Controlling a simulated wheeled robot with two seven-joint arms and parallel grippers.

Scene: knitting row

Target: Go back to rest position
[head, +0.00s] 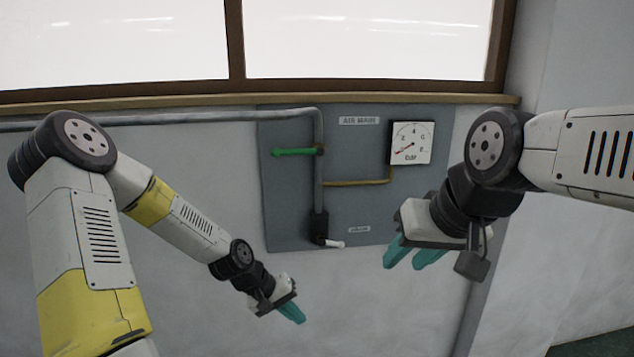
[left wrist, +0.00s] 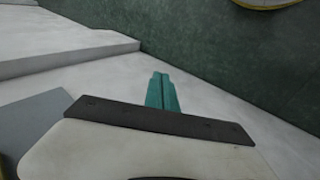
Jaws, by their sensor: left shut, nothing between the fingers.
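My left gripper (head: 292,313) is shut and empty, its teal fingers together in front of the wall, below and left of the grey panel. Its closed fingers also show in the left wrist view (left wrist: 161,92). My right gripper (head: 408,257) is at the right, in front of the lower right part of the panel. Its two teal fingers are apart with a gap between them, and nothing shows in the gap. Neither gripper touches the panel's fittings as far as I can see.
The grey panel (head: 288,217) labelled AIR MAIN carries a green lever (head: 294,152) lying horizontal, a square gauge (head: 411,143), a brass pipe (head: 357,183) and a white-tipped drain valve (head: 333,243). A wooden window sill (head: 190,103) runs above. The wall below the panel is clear.

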